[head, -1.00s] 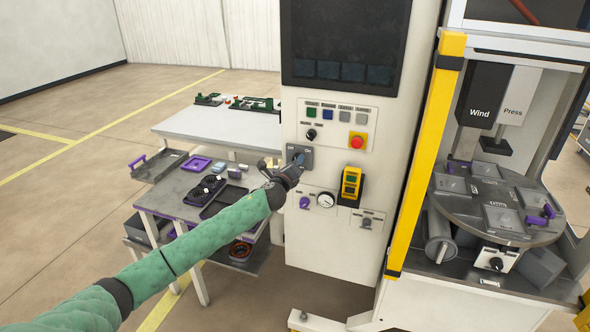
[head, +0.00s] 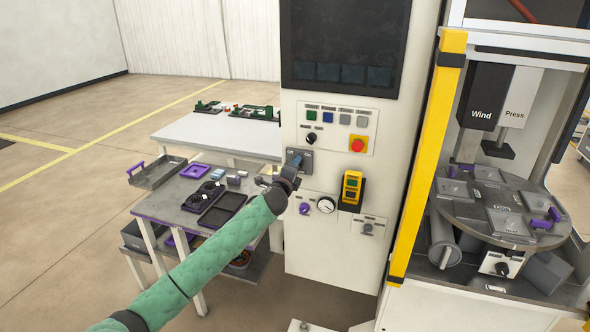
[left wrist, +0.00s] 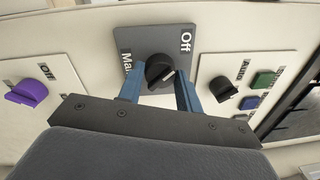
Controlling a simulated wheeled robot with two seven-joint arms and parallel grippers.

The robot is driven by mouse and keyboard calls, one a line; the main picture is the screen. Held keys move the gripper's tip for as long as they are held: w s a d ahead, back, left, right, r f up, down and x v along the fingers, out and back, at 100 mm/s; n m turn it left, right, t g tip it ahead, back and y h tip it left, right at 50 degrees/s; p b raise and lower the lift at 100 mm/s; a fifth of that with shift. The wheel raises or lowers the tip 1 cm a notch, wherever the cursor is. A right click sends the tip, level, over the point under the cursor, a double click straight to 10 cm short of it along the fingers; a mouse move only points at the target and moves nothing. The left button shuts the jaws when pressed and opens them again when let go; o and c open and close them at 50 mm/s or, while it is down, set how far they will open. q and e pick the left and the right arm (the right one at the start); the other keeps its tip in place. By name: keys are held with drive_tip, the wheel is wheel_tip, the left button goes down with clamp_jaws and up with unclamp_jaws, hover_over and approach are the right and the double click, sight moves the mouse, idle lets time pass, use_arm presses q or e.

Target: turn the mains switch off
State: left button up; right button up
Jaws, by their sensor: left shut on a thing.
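The mains switch is a black rotary knob (left wrist: 158,72) on a grey plate (left wrist: 128,42) marked "Off" and "Main…" in the left wrist view. The plate (head: 306,156) also shows on the front of the white cabinet in the head view. My left gripper (head: 296,162) reaches it from the lower left. Its blue fingers (left wrist: 159,92) stand on either side of the knob and are shut on it. The knob's light mark lies toward the "Off" side in the wrist view, but its exact setting is hard to tell. My right gripper is not in view.
A red emergency button (head: 358,145), a yellow device (head: 351,188), a gauge (head: 325,205) and a purple knob (head: 304,208) sit close around the switch. A yellow post (head: 427,160) and a turntable (head: 495,215) are at right. A grey table with trays (head: 170,207) stands at left.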

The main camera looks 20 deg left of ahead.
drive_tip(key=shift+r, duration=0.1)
use_arm(q)
drive_tip(key=o, duration=1)
drive_tip(key=shift+s, duration=0.15)
drive_tip(key=s+b, duration=0.2)
drive_tip(key=s, duration=0.5)
drive_tip(key=shift+s+a+f, duration=0.25)
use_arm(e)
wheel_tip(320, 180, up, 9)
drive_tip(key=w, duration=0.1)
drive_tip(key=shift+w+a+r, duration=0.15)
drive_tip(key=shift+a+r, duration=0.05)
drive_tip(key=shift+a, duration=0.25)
use_arm(q)
drive_tip(key=shift+n, duration=0.3)
